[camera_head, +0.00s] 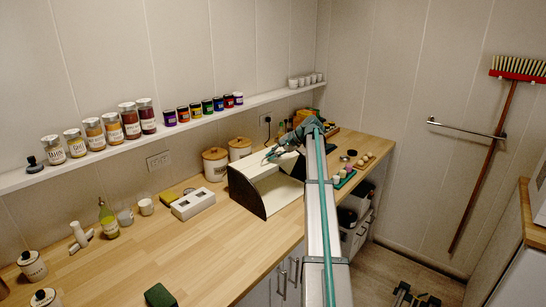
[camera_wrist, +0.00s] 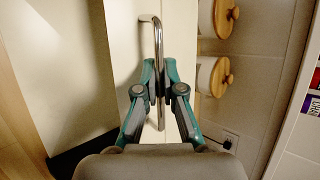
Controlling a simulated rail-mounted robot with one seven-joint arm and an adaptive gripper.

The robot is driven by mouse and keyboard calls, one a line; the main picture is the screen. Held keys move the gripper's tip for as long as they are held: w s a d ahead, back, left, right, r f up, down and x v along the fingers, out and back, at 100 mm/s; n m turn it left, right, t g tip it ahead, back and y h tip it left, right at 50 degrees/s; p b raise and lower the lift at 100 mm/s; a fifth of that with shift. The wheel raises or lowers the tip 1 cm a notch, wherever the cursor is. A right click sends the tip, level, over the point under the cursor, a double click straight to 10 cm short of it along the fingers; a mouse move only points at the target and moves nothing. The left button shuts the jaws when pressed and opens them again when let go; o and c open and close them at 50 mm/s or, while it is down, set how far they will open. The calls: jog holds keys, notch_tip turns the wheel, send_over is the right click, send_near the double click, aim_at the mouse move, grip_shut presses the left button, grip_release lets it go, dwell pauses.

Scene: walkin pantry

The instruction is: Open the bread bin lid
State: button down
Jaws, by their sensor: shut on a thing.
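The bread bin (camera_head: 246,193) stands on the wooden counter, with dark side panels and a cream lid (camera_head: 258,166). The lid appears raised towards the wall, and a cream surface shows between the side panels at the front. My gripper (camera_head: 271,156) is at the top of the bin. In the wrist view, my gripper (camera_wrist: 160,82) is shut on the lid's metal bar handle (camera_wrist: 158,40), with a finger on each side of the bar. The lid (camera_wrist: 124,60) also shows there beside the handle. My arm hides part of the bin's right side in the head view.
Two white canisters with wooden lids (camera_head: 215,164) stand behind the bin by the wall. A white box with two openings (camera_head: 193,204) is to its left. A shelf of jars (camera_head: 200,118) runs above.

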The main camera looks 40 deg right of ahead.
jog(key=c, duration=1.3)
grip_release()
jog(key=shift+s, duration=0.1)
jog(key=v, duration=1.2)
